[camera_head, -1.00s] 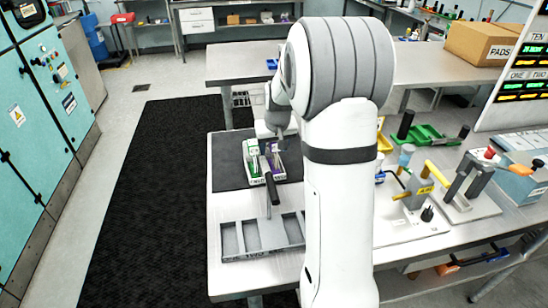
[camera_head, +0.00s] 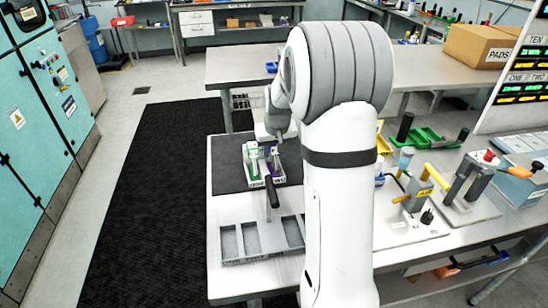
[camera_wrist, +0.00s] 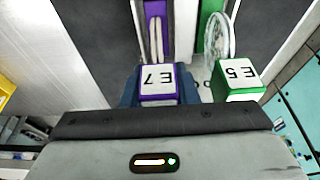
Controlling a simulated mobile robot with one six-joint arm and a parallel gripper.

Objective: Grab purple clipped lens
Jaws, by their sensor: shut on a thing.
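The purple clipped lens (camera_wrist: 158,80) has a white top label that reads E7, upside down in the wrist view. My gripper (camera_wrist: 158,92) has its blue fingers on both sides of this purple block and is shut on it. In the head view the purple piece (camera_head: 275,166) is in a small pale tray (camera_head: 266,184), beneath my gripper (camera_head: 274,142). I cannot tell whether it is lifted off its seat. A green piece (camera_wrist: 238,82) labelled E5 stands beside it, with a clear round lens (camera_wrist: 218,38) near it.
The small tray is on a dark mat (camera_head: 228,165). A grey tray with empty compartments (camera_head: 230,260) is nearer on the table. A black handle (camera_head: 272,191) lies between them. Fixtures with yellow and red handles (camera_head: 425,185) stand to the right.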

